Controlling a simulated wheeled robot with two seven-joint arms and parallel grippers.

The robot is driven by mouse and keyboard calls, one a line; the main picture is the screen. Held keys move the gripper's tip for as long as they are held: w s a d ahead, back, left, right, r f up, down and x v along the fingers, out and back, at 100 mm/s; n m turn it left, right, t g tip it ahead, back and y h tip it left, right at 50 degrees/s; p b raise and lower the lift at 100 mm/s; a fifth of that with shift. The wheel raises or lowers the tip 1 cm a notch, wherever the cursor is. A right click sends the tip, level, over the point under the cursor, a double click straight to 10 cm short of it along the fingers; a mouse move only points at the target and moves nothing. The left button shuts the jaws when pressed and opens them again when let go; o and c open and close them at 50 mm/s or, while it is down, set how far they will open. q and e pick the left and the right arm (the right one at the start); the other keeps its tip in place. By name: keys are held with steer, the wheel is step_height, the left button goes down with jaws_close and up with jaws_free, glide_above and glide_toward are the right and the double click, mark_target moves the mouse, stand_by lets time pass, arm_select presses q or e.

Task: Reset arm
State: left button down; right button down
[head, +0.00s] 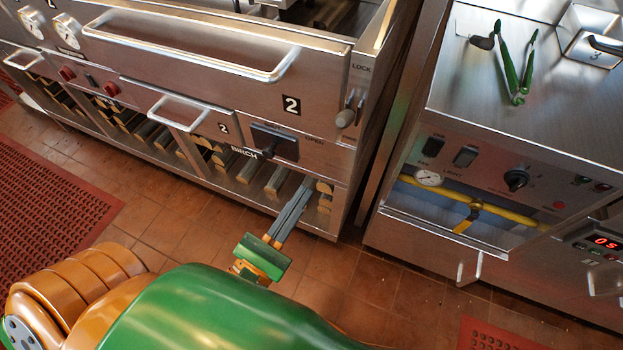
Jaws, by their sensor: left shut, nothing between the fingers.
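My left arm comes in from the lower left in green and orange. My left gripper (291,212) is shut and empty, its grey fingers together, in front of the lower right part of the char grill (330,150). The fingertips overlap the log shelf near the BIRCH label in the picture; I cannot tell whether they touch anything. My right gripper is not in view.
Logs (248,167) lie in the low shelf under the grill. A long handle (190,45) and a smaller handle (178,112) stick out from the grill front. A steel counter (480,90) with green tongs (513,75) stands at right. A yellow gas pipe valve (467,219) sits below it. Red mats lie on the tiled floor.

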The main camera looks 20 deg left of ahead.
arm_select(q)
steer(key=shift+v, duration=1)
